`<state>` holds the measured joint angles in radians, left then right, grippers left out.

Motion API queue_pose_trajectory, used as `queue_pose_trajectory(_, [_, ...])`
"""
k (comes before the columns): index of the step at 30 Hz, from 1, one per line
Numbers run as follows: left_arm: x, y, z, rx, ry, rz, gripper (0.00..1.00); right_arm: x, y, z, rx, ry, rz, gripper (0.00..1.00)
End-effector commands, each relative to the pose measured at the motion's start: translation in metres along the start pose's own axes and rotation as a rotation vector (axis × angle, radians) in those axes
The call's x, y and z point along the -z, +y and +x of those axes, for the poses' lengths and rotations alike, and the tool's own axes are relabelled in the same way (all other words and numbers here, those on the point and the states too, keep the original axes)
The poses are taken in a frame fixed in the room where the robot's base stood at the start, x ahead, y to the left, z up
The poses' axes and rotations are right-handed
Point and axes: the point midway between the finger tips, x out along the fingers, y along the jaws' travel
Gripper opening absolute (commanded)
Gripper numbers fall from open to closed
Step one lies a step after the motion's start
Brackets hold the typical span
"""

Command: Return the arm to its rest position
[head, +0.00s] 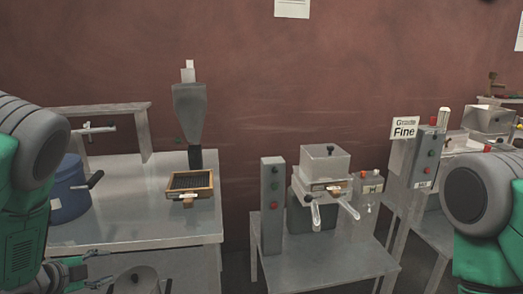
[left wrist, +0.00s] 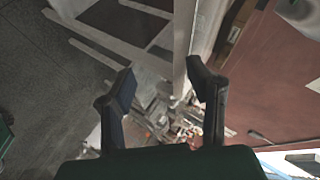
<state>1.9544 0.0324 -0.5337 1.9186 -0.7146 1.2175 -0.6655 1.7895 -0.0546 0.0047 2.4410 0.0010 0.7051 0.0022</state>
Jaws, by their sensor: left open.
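My left gripper (head: 86,272) shows at the lower left of the head view, low and close to my left arm, at the front of the left table. In the left wrist view my left gripper (left wrist: 160,80) has its two dark fingers spread apart, with nothing between them. My left arm's green and grey links fill the left edge of the head view. My right arm's links show at the right edge, and its gripper is out of frame.
The left metal table (head: 135,238) holds a blue pot (head: 70,190), a wooden-framed sieve (head: 190,184) and a grey funnel-shaped device (head: 189,110). A lidded metal container (head: 136,280) is near my left gripper. A filler machine (head: 322,180) stands on another table (head: 335,262).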

Motion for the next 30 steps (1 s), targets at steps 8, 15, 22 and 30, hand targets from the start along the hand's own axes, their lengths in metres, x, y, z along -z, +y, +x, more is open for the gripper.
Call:
queue_pose_trajectory(8, [0.022,0.215,-0.016,-0.219,-0.358,-0.691,0.45,-0.002,0.0,0.035,0.0,0.0,0.0,0.4])
queue_pose_trajectory(15, [0.06,0.353,-0.087,-0.387,-0.723,-1.1,0.45,-0.003,0.0,0.054,0.0,0.0,0.0,0.4])
queue_pose_trajectory(22, [0.082,0.4,-0.132,-0.448,-0.913,-1.243,0.45,-0.003,-0.001,0.061,0.0,0.0,0.0,0.4])
queue_pose_trajectory(30, [0.084,0.402,-0.136,-0.45,-0.927,-1.253,0.45,-0.003,-0.001,0.06,0.0,0.0,0.0,0.4])
